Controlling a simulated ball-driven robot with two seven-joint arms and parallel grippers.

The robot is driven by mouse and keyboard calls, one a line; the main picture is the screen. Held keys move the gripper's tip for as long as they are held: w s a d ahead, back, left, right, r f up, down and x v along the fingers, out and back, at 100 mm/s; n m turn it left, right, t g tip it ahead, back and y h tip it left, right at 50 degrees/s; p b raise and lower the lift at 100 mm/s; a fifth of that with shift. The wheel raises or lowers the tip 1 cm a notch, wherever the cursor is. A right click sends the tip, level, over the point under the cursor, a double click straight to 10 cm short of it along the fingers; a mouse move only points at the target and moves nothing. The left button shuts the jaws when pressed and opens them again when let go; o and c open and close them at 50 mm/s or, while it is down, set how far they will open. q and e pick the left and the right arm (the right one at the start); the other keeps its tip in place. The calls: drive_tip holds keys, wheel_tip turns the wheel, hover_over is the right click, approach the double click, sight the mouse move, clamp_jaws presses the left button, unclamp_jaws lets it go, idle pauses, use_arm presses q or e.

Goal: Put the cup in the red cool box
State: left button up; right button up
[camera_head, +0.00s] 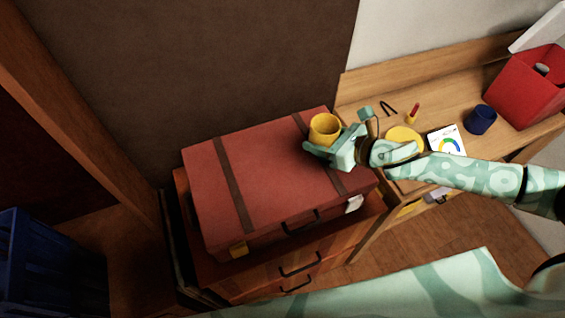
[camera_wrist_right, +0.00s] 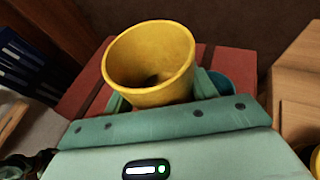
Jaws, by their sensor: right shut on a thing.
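A yellow cup (camera_head: 325,128) is upright in my right gripper (camera_head: 328,146), over the right part of the red suitcase. In the right wrist view the yellow cup (camera_wrist_right: 150,62) stands between the fingers, with its open top toward the camera. The gripper is shut on it; I cannot tell whether the cup touches the suitcase. The red cool box (camera_head: 522,92) stands at the far right on the wooden desk, well apart from the gripper. Its white lid (camera_head: 537,30) appears raised, and a small grey thing shows inside. My left gripper is not in view.
The red suitcase (camera_head: 265,170) lies on a wooden drawer unit (camera_head: 275,268). On the desk are a dark blue cup (camera_head: 480,120), a tablet (camera_head: 447,141), a yellow round thing (camera_head: 403,136) and a red-and-yellow item (camera_head: 413,114). A blue crate (camera_head: 50,265) is at lower left.

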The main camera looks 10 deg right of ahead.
drive_tip(key=w+a+f, duration=0.1)
drive_tip(key=a+f, duration=0.1)
drive_tip(key=a, duration=0.3)
drive_tip(key=b, duration=0.1)
hover_over(282, 169)
drive_tip(key=f, duration=0.5)
drive_tip(key=shift+d+f, duration=0.15)
drive_tip(key=shift+d, duration=0.2)
drive_tip(key=f, duration=0.1)
drive_tip(key=f+b, duration=0.1)
drive_tip(key=shift+a+f, duration=0.35)
drive_tip(key=shift+w+f, duration=0.1)
drive_tip(key=shift+f, duration=0.2)
drive_tip(key=shift+f, duration=0.1)
drive_tip(key=shift+f, duration=0.15)
drive_tip(key=o, duration=1)
